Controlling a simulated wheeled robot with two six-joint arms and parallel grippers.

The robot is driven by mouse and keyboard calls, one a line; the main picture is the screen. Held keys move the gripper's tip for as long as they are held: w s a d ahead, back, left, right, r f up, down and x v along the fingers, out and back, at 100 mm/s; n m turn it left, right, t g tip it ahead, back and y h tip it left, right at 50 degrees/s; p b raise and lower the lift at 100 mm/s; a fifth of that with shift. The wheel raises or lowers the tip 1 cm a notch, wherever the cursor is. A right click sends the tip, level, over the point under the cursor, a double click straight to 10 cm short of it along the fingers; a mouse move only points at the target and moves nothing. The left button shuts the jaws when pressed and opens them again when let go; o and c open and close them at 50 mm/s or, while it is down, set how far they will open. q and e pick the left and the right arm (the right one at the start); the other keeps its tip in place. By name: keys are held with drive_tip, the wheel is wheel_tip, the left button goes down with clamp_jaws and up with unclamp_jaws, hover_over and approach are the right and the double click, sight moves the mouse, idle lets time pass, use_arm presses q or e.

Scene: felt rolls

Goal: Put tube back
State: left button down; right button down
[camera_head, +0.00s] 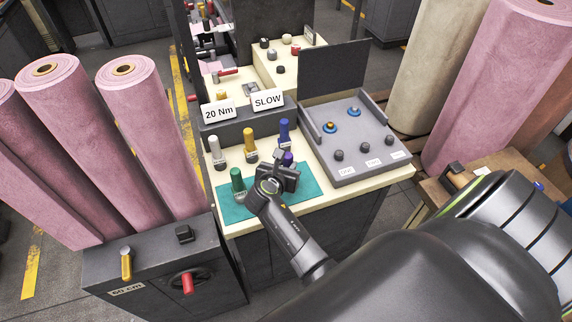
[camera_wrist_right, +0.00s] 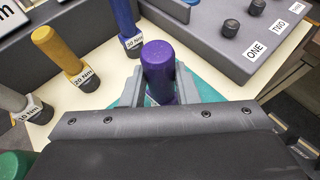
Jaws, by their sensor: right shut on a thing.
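A purple tube (camera_wrist_right: 159,75) stands between the fingers of my right gripper (camera_wrist_right: 158,90), which is shut on it. In the head view the gripper (camera_head: 276,178) is over the teal mat (camera_head: 225,212), and only the top of the purple tube (camera_head: 287,158) shows behind it. A green tube (camera_head: 237,181) stands on the mat to the left. A pale grey tube (camera_head: 215,149), a yellow tube (camera_head: 250,144) and a blue tube (camera_head: 284,132) stand behind the mat with labelled bases. The purple tube's lower end is hidden. My left gripper is not in view.
A grey panel (camera_head: 372,168) with knobs and labels is right of the tubes. Signs "20 Nm" (camera_head: 219,111) and "SLOW" (camera_head: 268,100) stand behind. Pink felt rolls (camera_head: 150,130) stand at the left. The cream tabletop (camera_head: 330,193) is bare at its front right.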

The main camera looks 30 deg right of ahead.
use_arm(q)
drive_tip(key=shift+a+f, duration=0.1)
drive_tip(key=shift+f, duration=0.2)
use_arm(e)
drive_tip(key=shift+f, duration=0.5)
drive_tip(key=c, duration=1)
unclamp_jaws()
drive_tip(key=shift+c, duration=0.2)
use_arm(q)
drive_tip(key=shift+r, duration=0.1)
